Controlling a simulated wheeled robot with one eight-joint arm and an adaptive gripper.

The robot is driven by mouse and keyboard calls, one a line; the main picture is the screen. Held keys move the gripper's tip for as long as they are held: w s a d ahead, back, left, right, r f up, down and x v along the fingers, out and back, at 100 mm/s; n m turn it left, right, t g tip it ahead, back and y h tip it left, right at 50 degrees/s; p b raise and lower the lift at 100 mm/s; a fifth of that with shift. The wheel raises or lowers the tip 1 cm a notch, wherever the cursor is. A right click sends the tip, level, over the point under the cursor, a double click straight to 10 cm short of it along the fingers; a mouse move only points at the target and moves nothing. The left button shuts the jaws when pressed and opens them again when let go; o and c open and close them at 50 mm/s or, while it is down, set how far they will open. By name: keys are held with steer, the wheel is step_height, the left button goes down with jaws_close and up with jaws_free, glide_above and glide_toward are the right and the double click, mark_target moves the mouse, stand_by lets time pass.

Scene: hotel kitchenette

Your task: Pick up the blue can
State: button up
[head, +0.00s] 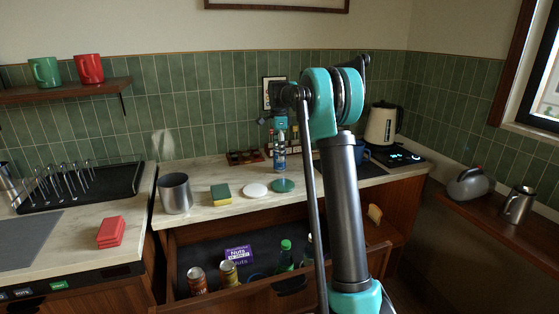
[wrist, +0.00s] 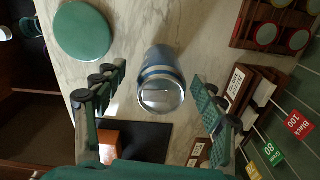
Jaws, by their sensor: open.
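The blue can (head: 279,157) stands on the marble counter near the tiled back wall, blue with silver-grey. In the wrist view the blue can (wrist: 158,72) is seen from above, with its silver lid facing the camera. My gripper (wrist: 155,95) is open, with one finger on each side of the can in the picture and visible gaps to both. In the head view my gripper (head: 279,128) is above the can, partly hidden by my arm. I cannot tell how far down the fingers reach.
A green coaster (head: 283,185), a white coaster (head: 255,190), a sponge (head: 221,194) and a metal cup (head: 175,193) lie left and in front. A tea box (wrist: 258,85) stands close beside the right finger. The open drawer (head: 270,297) below holds cans and bottles.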

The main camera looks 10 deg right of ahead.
step_height(320, 180, down, 5)
steer(key=shift+w+d+f, duration=0.1)
steer(key=shift+d, duration=0.05)
steer(key=c, duration=1.4)
steer(key=shift+c, duration=0.3)
